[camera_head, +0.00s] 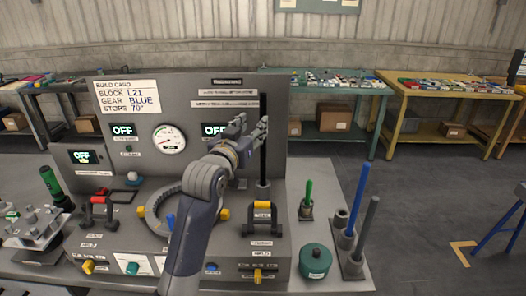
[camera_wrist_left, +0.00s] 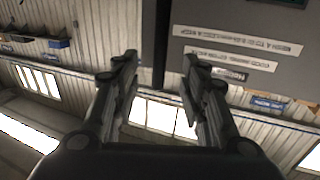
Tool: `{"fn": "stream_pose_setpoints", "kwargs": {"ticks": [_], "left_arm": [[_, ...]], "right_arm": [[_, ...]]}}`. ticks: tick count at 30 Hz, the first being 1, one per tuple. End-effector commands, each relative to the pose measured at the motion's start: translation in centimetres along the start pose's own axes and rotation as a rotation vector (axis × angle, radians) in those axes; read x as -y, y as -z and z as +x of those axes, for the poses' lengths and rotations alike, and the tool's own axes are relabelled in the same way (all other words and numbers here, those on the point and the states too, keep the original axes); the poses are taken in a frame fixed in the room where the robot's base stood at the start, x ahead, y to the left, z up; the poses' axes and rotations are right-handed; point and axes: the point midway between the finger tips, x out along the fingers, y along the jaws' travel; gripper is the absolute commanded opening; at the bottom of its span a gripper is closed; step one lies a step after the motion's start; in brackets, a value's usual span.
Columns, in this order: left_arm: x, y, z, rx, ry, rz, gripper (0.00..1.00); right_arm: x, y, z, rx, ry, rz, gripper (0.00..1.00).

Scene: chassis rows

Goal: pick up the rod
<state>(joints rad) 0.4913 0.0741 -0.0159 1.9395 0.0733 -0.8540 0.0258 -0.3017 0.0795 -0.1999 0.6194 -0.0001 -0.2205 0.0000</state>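A dark upright rod (camera_head: 263,155) stands in a small socket on the console, just right of my left gripper (camera_head: 252,122). Other rods stand at the console's right: a blue rod (camera_head: 357,200) and a grey rod (camera_head: 366,228), both upright in grey holders. My left gripper has its two fingers spread, with the fingertips close to the dark rod's upper part. In the left wrist view a dark bar (camera_wrist_left: 161,45), apparently this rod, shows between the open fingers (camera_wrist_left: 158,75). I cannot tell whether a finger touches it. My right gripper is in neither view.
The console's upright panel (camera_head: 290,92) stands behind the gripper, with a gauge (camera_head: 168,139) and displays. A yellow-topped clamp (camera_head: 262,212), a green-handled tool (camera_head: 308,195) and a green lidded pot (camera_head: 315,261) stand nearby. Open floor lies to the right.

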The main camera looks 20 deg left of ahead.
Motion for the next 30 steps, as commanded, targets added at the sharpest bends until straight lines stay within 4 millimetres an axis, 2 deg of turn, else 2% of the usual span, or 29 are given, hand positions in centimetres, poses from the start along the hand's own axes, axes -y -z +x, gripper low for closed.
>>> {"fn": "stream_pose_setpoints", "kwargs": {"ticks": [6,14,22,30], "left_arm": [[0.0,0.1,3.0,0.004,0.000,0.000,0.40],[-0.1,0.1,4.5,0.003,-0.001,0.000,0.40],[0.0,1.3,7.4,0.004,-0.001,0.000,0.40],[0.0,0.8,9.4,0.004,0.000,0.000,0.40]], "right_arm": [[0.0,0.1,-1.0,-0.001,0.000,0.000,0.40],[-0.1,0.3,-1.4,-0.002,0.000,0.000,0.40],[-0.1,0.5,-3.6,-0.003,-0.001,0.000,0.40],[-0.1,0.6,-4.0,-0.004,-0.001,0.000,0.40]]}}
